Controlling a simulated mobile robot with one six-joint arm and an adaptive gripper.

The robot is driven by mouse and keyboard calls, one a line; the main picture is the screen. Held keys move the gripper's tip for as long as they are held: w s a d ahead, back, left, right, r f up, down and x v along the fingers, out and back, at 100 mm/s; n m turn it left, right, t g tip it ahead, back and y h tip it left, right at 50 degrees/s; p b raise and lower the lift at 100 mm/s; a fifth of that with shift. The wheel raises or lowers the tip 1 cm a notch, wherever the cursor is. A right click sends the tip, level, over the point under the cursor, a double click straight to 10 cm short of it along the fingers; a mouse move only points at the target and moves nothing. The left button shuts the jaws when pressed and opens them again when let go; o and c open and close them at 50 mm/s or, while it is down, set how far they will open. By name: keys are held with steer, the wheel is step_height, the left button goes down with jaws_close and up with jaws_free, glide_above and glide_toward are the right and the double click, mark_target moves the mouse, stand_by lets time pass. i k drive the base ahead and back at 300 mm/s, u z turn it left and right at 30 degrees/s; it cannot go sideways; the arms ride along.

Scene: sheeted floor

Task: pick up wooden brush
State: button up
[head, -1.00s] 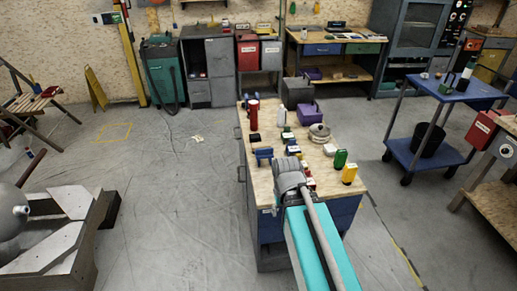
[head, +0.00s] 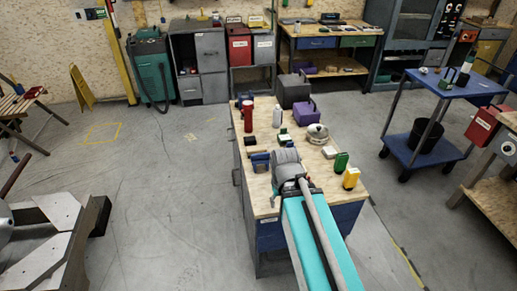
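I cannot make out a wooden brush in the head view. It may be too small to tell or hidden behind my arm. My teal and grey arm reaches up from the bottom over the near part of a wood-topped workbench (head: 262,202). Its grey joint covers part of the bench top. My gripper is hidden behind the arm, so its fingers do not show.
The bench bears a red cylinder (head: 248,118), a white bottle (head: 277,117), a purple box (head: 306,112), a round pale pot (head: 317,134), a green item (head: 341,162) and a yellow item (head: 351,179). A blue cart (head: 411,157) stands right. Floor left is open.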

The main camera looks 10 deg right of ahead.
mark_target(258, 149)
steer(key=i, duration=1.1)
steer(key=u, duration=0.05)
